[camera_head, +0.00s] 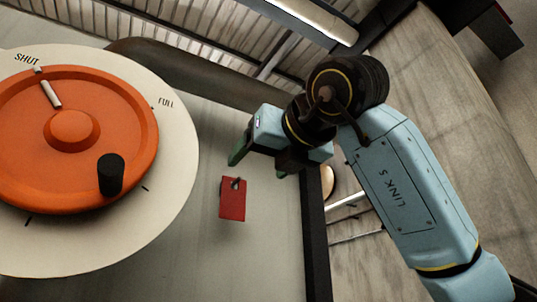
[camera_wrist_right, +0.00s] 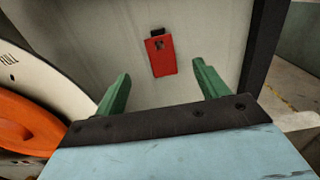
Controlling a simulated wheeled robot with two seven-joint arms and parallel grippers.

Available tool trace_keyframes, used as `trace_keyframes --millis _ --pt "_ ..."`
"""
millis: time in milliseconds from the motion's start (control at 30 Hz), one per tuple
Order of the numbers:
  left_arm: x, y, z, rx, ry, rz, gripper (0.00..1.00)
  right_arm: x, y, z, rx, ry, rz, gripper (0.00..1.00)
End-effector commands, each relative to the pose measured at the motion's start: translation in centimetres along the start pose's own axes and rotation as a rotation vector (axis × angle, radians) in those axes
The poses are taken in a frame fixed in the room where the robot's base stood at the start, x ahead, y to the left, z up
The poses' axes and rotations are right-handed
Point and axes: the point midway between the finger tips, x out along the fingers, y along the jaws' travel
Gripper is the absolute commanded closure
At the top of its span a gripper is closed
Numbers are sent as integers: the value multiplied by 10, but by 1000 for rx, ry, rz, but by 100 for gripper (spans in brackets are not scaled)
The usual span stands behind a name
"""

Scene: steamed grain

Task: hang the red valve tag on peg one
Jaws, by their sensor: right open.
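The red tag (camera_head: 232,205) is a small flat rectangle against the pale grey panel, with a dark hole near its top. It also shows in the right wrist view (camera_wrist_right: 163,60), where a small black piece (camera_wrist_right: 157,32) is at its top edge. I cannot tell whether this piece is a peg or part of the tag. My right gripper (camera_head: 262,160) is open and empty, close to the tag but apart from it. In its wrist view, the green fingers stand either side below the tag. No peg number is readable. My left gripper is out of view.
A large orange handwheel (camera_head: 130,150) with a black knob sits on a white dial (camera_head: 178,170) marked SHUT and FULL, left of the tag. A dark panel edge (camera_head: 315,240) runs to the right. The pale panel (camera_head: 265,260) below the tag is clear.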

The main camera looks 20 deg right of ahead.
Motion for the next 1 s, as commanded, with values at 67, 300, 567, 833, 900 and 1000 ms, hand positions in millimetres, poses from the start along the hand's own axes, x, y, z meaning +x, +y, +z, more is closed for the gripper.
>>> trace_keyframes --millis 67,300,567,833,900,1000 --pt "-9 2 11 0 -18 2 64 18 1 2 0 6 2 27" --pt "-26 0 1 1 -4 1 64 65 1 2 0 6 2 27" --pt "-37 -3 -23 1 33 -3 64 96 1 1 0 3 1 27" --pt "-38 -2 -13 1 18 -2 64 103 1 -1 -1 1 3 27" --pt "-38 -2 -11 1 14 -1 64 103 1 -1 -1 2 3 27" --pt "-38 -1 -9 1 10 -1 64 102 1 -1 -1 2 2 32"
